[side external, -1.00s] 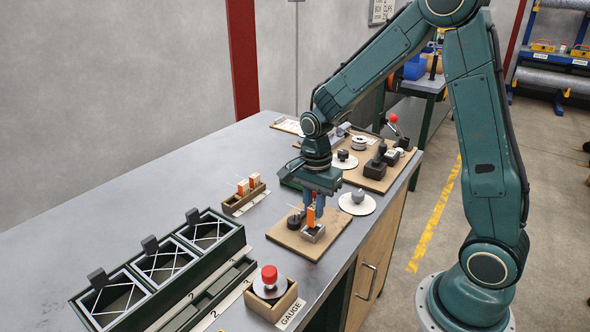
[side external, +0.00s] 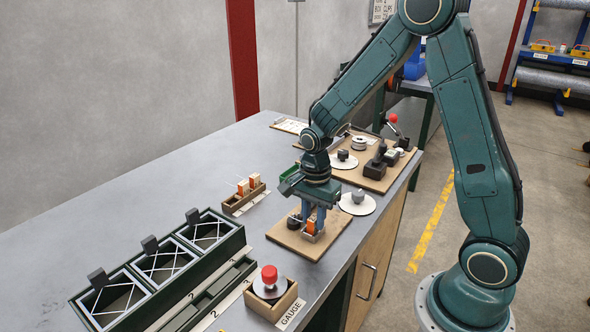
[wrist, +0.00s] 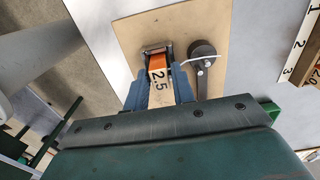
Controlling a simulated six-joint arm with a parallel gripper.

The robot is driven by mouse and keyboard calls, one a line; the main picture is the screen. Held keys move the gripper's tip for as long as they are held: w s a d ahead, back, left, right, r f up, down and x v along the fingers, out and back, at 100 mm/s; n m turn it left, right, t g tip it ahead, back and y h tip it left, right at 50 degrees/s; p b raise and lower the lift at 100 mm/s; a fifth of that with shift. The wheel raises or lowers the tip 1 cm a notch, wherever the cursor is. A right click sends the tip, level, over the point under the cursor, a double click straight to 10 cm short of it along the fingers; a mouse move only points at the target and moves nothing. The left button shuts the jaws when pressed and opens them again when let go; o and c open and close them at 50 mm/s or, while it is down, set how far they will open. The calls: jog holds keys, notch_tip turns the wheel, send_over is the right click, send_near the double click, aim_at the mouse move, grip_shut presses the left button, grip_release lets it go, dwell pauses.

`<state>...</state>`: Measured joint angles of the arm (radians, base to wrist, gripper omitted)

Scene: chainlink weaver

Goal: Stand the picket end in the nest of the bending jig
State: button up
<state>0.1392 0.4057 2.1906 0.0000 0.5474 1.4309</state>
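The picket end (wrist: 161,80) is an orange block with a pale "2.5" label and a thin light wire running off to the right in the wrist view. It stands upright in the small grey nest (wrist: 156,48) of the bending jig, and its orange side (side external: 311,226) shows in the side view. My gripper (wrist: 163,88) points down with a blue finger on each side of the block; it appears shut on it. The jig's dark round post (wrist: 202,50) stands beside the nest, with the wire across it. The fingers hide the block's sides.
The jig's tan board (side external: 290,238) lies near the bench's front edge. A wooden holder (side external: 243,201) with orange blocks, a green rack (side external: 170,262) and a red-knobbed gauge (side external: 270,283) stand left of it. A white disc (side external: 358,203) lies just right.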

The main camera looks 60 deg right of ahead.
jog(key=o, duration=0.3)
jog(key=shift+r, duration=0.15)
notch_tip(320, 180, up, 14)
jog(key=shift+f, duration=0.25)
dwell(0.4)
dwell(0.5)
jog(key=s+a+r+n+t, duration=0.2)
jog(key=s+r+n, duration=0.1)
jog(key=s+n, duration=0.6)
jog(key=s+a+r+n+t, duration=0.3)
jog(key=s+r+n, duration=0.1)
jog(key=s+n, duration=0.4)
jog(key=shift+s+r+n+t, duration=0.15)
jog(key=shift+s+n+t, duration=0.2)
jog(key=shift+n, duration=0.15)
